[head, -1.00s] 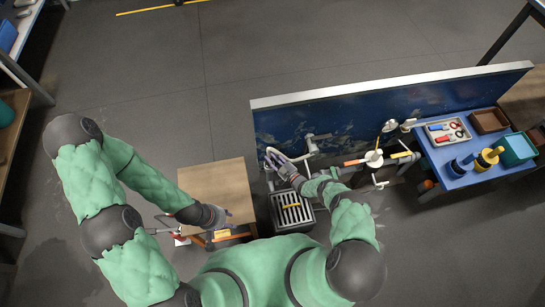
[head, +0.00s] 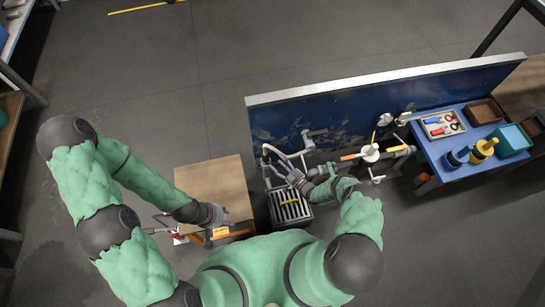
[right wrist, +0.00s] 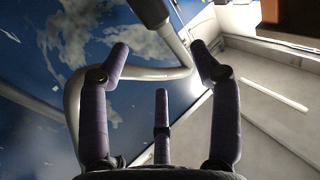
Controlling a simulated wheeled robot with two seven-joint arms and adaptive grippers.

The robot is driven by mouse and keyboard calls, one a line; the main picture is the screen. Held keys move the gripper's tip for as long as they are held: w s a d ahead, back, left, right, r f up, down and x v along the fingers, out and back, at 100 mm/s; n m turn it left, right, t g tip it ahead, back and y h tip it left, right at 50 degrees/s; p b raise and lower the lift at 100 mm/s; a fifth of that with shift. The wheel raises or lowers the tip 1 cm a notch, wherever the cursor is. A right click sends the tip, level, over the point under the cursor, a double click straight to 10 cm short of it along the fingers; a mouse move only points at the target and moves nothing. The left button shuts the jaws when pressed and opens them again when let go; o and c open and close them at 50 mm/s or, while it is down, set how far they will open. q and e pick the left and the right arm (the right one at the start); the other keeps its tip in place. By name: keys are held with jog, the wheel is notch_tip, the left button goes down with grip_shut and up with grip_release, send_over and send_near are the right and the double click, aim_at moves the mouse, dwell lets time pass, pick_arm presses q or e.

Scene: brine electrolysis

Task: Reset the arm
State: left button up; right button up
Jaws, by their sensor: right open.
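My right gripper (head: 290,172) is at the sink beside the curved grey faucet pipe (head: 271,149), in front of the blue panel. In the right wrist view my right gripper (right wrist: 162,72) has its purple fingers spread apart and empty. The curved pipe (right wrist: 150,74) runs behind the fingertips there; I cannot tell whether it touches them. My left gripper (head: 213,215) is over the front right part of the small wooden table (head: 212,180). Its fingers are too small and partly hidden to tell if they are open.
A blue table (head: 458,172) farther right holds a tray, bins and bottles. The blue panel (head: 345,115) closes off the back.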

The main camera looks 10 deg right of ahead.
jog(key=shift+v, duration=2.4)
jog(key=shift+w, duration=0.1)
